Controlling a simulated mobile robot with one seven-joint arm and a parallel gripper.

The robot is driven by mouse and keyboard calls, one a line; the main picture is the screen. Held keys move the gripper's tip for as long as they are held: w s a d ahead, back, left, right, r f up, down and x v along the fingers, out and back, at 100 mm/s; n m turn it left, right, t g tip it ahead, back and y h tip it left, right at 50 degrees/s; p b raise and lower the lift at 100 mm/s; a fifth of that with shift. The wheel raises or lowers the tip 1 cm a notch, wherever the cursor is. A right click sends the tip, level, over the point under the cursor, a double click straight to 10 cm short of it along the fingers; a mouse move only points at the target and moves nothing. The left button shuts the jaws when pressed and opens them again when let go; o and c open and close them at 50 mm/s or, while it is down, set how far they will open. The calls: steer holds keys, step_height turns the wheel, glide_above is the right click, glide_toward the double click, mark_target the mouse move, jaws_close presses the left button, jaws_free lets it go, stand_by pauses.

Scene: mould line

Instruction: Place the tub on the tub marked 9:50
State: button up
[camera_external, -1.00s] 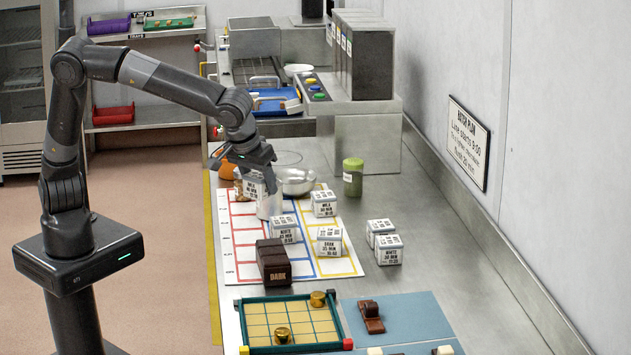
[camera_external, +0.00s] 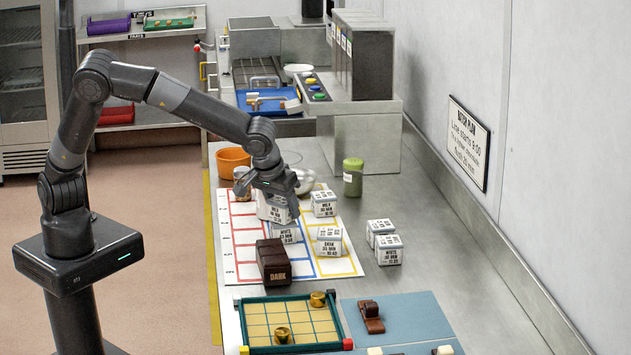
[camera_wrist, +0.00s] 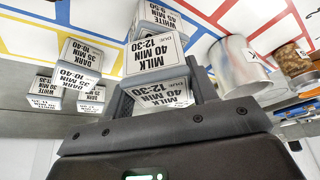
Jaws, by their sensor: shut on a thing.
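My gripper (camera_external: 275,190) is shut on a white tub (camera_external: 279,212), held above the patterned mat. In the wrist view the held tub (camera_wrist: 155,58) reads MILK, 40 MIN, due 12:30, and sits between the fingers (camera_wrist: 160,92). A WHITE tub (camera_external: 286,235) stands on the mat just in front of and below it in the external view. In the wrist view a WHITE tub (camera_wrist: 158,14), its time ending in 50, shows behind the held one, partly hidden. I cannot tell whether the two touch. I cannot read 9:50 in full on any tub.
A metal cylinder (camera_wrist: 238,68) and a brown-filled jar (camera_wrist: 291,58) are beside my gripper.

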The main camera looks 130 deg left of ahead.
steer(key=shift+f, duration=0.15)
steer(key=o, duration=1)
steer(key=v, duration=1.2)
steer(key=shift+s+d+r+m+t+h, duration=0.3)
steer(key=shift+s+d+m+t+h, duration=0.55)
steer(key=shift+s+d+m, duration=2.9)
steer(key=shift+s+d+r+m+t+h, duration=0.25)
steer(key=shift+s+d+m+t+h, duration=0.6)
steer(key=shift+s+d+m, duration=2.9)
steer(key=shift+s+d+r+m+t+h, duration=0.45)
steer(key=shift+s+d+m+t, duration=0.85)
steer(key=shift+s+d, duration=4.65)
